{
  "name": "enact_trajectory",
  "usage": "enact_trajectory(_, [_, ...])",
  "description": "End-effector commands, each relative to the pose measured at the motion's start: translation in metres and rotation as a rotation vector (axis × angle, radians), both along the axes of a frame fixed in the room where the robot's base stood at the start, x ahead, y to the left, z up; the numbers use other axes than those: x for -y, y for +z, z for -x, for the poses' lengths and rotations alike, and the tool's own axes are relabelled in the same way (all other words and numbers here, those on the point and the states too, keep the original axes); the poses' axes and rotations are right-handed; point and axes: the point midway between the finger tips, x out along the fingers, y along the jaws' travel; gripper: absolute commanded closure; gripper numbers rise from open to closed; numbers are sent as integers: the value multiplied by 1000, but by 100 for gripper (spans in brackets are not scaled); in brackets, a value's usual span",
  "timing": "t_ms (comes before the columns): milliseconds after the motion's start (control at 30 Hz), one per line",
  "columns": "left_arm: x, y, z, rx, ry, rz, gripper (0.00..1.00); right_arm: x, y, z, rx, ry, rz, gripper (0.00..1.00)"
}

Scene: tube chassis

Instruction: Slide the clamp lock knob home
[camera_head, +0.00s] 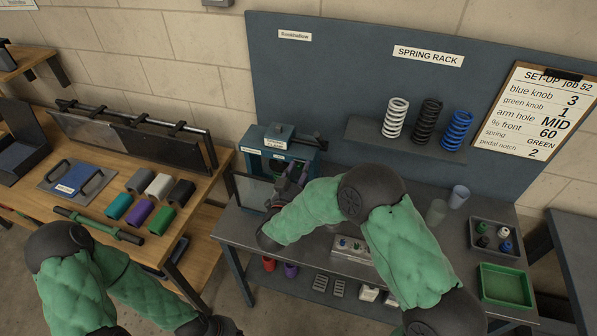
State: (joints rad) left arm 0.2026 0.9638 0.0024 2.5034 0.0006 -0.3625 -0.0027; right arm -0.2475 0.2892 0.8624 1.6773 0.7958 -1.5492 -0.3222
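My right arm reaches across the dark bench, and its gripper (292,182) is just in front of a blue-grey machine (280,143) with small labels. The gripper is small and dark here, and my own forearm covers part of it. I cannot tell whether its fingers are open or shut, or whether they touch anything. I cannot make out the clamp lock knob; it may be hidden by the gripper or too small. My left gripper (222,326) is low at the bottom edge, partly cut off, away from the bench, and its fingers are unclear.
A tray of knobs (494,238), a green tray (505,286) and cups (459,196) stand at right. Springs (427,121) stand on a shelf.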

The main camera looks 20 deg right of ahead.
Motion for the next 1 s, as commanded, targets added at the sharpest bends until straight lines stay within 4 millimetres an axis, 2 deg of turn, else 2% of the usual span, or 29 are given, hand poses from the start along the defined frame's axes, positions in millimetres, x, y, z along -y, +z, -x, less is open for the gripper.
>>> enact_trajectory(267, [0,0,0,0,0,0,100,-7,-1,7,-3,6,-1,57])
enact_trajectory(733, [0,0,0,0,0,0,100,-54,0,77,-1,5,1,57])
enact_trajectory(1000, [0,0,0,0,0,0,100,-67,0,98,0,2,0,57])
